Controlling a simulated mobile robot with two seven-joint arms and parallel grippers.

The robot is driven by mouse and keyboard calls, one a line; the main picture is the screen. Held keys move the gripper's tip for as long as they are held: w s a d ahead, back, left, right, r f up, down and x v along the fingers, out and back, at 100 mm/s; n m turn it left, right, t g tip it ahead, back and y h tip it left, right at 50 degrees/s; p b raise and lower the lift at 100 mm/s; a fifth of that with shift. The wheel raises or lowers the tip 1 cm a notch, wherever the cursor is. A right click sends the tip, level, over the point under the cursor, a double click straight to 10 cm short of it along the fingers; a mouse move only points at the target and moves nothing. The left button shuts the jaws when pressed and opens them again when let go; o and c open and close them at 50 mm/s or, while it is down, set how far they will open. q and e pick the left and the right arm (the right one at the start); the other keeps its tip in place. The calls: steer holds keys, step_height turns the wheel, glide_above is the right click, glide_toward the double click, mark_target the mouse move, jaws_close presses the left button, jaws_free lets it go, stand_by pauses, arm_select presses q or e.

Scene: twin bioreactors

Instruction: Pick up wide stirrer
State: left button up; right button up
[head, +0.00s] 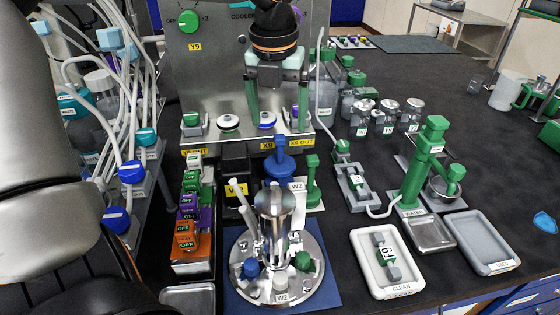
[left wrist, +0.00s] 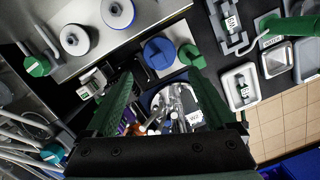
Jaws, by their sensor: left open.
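No part is labelled as the wide stirrer, and I cannot tell for certain which one it is. A blue-handled piece (head: 281,160) with a broad blue base and a slimmer green piece (head: 313,182) stand upright side by side behind the steel vessel, by a white W2 tag. Both also show in the left wrist view, as a blue top (left wrist: 160,53) and a green top (left wrist: 191,57). My left gripper (head: 278,125) is open and empty, pointing down in front of the steel panel, above and behind these pieces. Its green fingers frame the left wrist view (left wrist: 162,70). My right gripper is not in view.
The steel vessel (head: 275,210) stands on a round plate (head: 243,292) with several ports. Colored OFF switches (head: 187,208) and tubing (head: 85,60) lie left. The back-right table is mostly clear.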

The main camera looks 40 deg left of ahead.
mark_target(280, 154)
arm_select(q)
steer(key=f, duration=0.4)
steer(key=shift+w+a+f, duration=0.15)
steer(key=shift+w+f, duration=0.05)
steer(key=shift+f, duration=0.2)
steer(key=shift+w+a+f, duration=0.15)
steer(key=shift+w+f, duration=0.05)
steer(key=shift+f, duration=0.75)
steer(key=shift+w+a+f, duration=0.15)
steer(key=shift+w+f, duration=0.05)
steer(key=shift+f, duration=0.8)
steer(key=shift+w+a+f, duration=0.15)
steer(key=shift+w+f, duration=0.05)
steer(key=shift+f, duration=0.75)
jaws_close()
